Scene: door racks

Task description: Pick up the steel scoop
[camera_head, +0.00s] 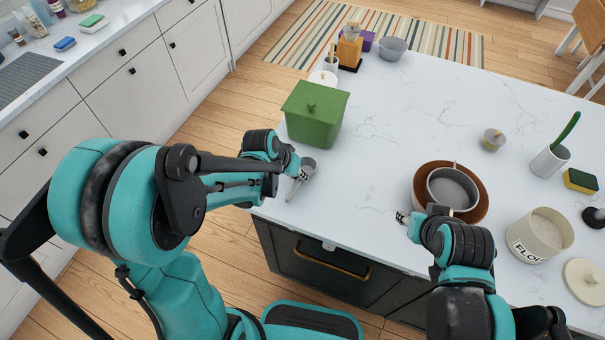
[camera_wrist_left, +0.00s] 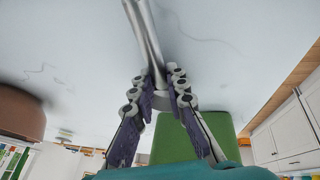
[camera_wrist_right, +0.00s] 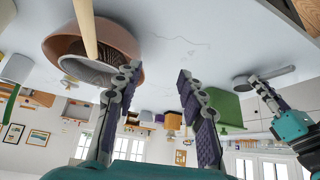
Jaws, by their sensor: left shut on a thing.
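The steel scoop (camera_head: 302,177) is at the near left edge of the white counter, in front of the green box. My left gripper (camera_head: 296,168) is shut on it. In the left wrist view the scoop's shiny grey metal (camera_wrist_left: 147,40) runs out from between the two fingertips (camera_wrist_left: 160,92). The scoop also shows in the right wrist view (camera_wrist_right: 278,72), close to the counter top; I cannot tell whether it touches it. My right gripper (camera_wrist_right: 157,75) is open and empty, beside the brown bowl near the counter's front edge.
A green lidded box (camera_head: 315,118) stands just behind the scoop. To the right are a brown bowl (camera_head: 484,204) with a grey vessel (camera_head: 452,188) inside, a flour canister (camera_head: 538,236) and a utensil cup (camera_head: 548,163). The middle of the counter (camera_head: 390,140) is clear.

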